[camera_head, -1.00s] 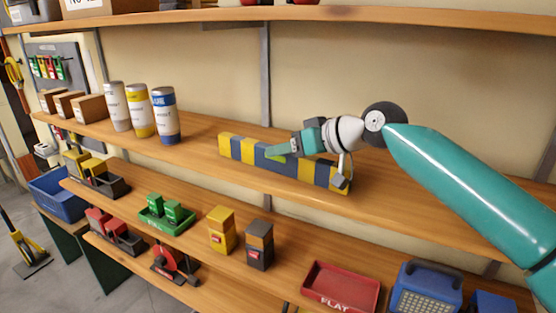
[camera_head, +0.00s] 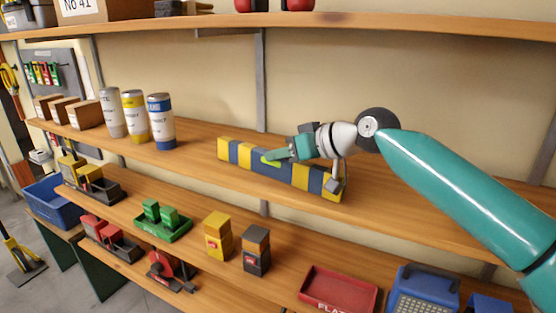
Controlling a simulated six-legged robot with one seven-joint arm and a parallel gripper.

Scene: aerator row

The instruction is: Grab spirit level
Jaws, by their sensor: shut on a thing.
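The spirit level (camera_head: 236,153) is a long bar with blue and yellow blocks and a small green patch near its middle. It lies along the middle shelf, running from the centre toward the lower right, and looks to be at shelf height. The gripper hides part of the level's top, and I cannot tell whether the level is clear of the shelf.
Three cans (camera_head: 134,114) and several cardboard boxes (camera_head: 64,109) stand left on the same shelf (camera_head: 205,134). An upper shelf (camera_head: 350,19) runs overhead. The lower shelf holds yellow and dark canisters (camera_head: 218,236), a red tray (camera_head: 338,288) and a blue case (camera_head: 424,287).

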